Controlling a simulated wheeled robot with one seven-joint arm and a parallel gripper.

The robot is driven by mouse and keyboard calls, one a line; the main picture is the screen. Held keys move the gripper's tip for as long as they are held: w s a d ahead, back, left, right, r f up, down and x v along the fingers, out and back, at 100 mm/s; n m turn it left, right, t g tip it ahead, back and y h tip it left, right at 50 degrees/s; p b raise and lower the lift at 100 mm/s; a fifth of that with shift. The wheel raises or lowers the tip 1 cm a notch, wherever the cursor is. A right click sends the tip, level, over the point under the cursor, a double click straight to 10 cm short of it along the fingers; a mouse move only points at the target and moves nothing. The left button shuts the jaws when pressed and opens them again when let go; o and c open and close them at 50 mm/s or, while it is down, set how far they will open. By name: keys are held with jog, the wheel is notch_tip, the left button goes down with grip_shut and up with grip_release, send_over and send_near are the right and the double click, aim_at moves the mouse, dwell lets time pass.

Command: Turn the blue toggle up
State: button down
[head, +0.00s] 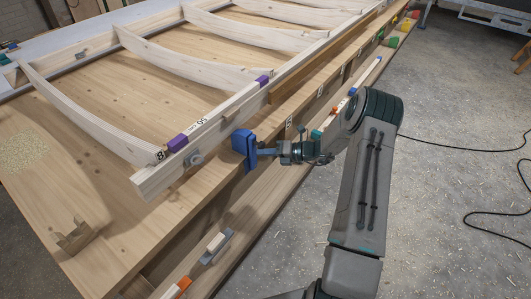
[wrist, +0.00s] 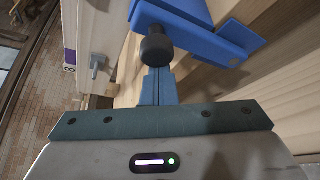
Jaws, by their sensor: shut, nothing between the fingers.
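The blue toggle (head: 243,146) is a blue block at the near edge of the wooden bench, just right of the frame's end. In the wrist view the blue toggle (wrist: 190,14) fills the top, with a flat blue plate reaching right and a black round knob (wrist: 157,47) on its near side. My gripper (head: 264,152) is shut and empty, its fingertips right beside the toggle. In the wrist view my gripper (wrist: 157,72) has its closed tips just below the black knob; I cannot tell whether they touch it.
A ribbed wooden frame (head: 228,113) with purple blocks (head: 178,142) lies on the bench (head: 112,232). A grey metal fitting (head: 195,159) sits on the frame's side, left of the toggle. A lower ledge holds coloured pieces. The floor to the right is open, with a black cable (head: 470,150).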

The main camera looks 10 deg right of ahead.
jog(key=shift+d, duration=0.15)
jog(key=s+d, duration=0.6)
jog(key=s, duration=0.1)
jog(key=shift+d+r+b, duration=0.15)
jog(key=shift+b, duration=0.2)
dwell(0.5)
jog(key=s+a+r+n+g+h+p, duration=0.1)
jog(key=s+a+r+n+g+h, duration=0.3)
jog(key=s+r+n, duration=0.4)
jog(key=s+a+r+n+g+h+p, duration=0.1)
jog(key=s+a+r+n+g+h, duration=0.2)
jog(key=a+r+n, duration=0.5)
jog(key=s+d+r+n+t+h, duration=0.1)
jog(key=s+r+n+h, duration=0.2)
jog(key=s+n, duration=0.5)
jog(key=s+d+r+n+t+h+p, duration=0.1)
jog(key=s+r+n+t+h, duration=0.1)
jog(key=s+r+n, duration=0.4)
jog(key=shift+s+d+r+n+h+p, duration=0.25)
jog(key=shift+s+n+h, duration=0.95)
jog(key=shift+n, duration=1.4)
